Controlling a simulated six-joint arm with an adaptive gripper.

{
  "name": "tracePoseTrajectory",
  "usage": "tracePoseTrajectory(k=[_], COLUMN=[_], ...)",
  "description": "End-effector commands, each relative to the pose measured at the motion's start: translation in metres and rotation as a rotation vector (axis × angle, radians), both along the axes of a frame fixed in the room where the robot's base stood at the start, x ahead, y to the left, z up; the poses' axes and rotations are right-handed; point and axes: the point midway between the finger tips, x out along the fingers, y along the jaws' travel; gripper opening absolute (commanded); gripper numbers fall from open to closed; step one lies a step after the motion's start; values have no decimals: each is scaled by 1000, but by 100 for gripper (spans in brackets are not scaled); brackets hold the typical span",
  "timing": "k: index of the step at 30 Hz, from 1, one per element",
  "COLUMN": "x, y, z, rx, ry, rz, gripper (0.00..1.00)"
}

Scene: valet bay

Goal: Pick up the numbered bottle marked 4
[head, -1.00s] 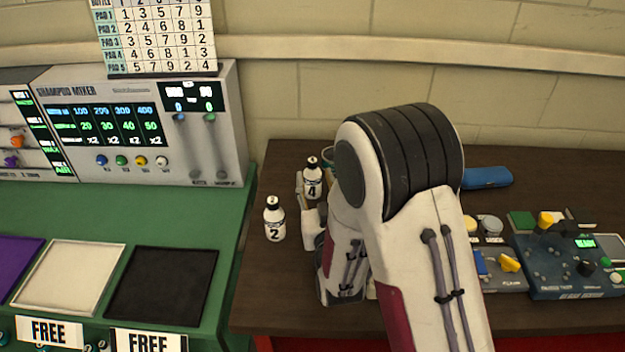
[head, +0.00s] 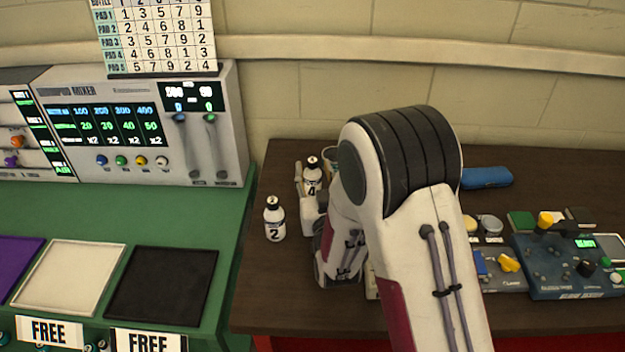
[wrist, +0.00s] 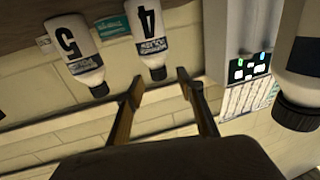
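The bottle marked 4 (head: 312,177) is white with a black cap and stands upright on the dark wooden table. In the wrist view it shows upside down (wrist: 148,35), its dark cap in line with the gap between my fingertips. My gripper (wrist: 158,80) is open, with nothing held between its fingers. I cannot tell whether a finger touches the bottle.
The bottle marked 2 (head: 274,222) stands nearer the front left. The bottle marked 5 (wrist: 75,50) is beside bottle 4 in the wrist view. Another bottle (wrist: 303,50) is close at that view's right edge. A blue case (head: 487,178) and control boxes (head: 568,268) lie right of my arm.

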Motion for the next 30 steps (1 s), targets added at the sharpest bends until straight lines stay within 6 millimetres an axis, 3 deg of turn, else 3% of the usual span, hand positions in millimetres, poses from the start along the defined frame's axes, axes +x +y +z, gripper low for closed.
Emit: tracePoseTrajectory(k=[12,30], x=[35,38], y=[5,6], z=[0,0], rx=[0,0], ry=[-1,0], rz=[0,0], gripper=[38,38])
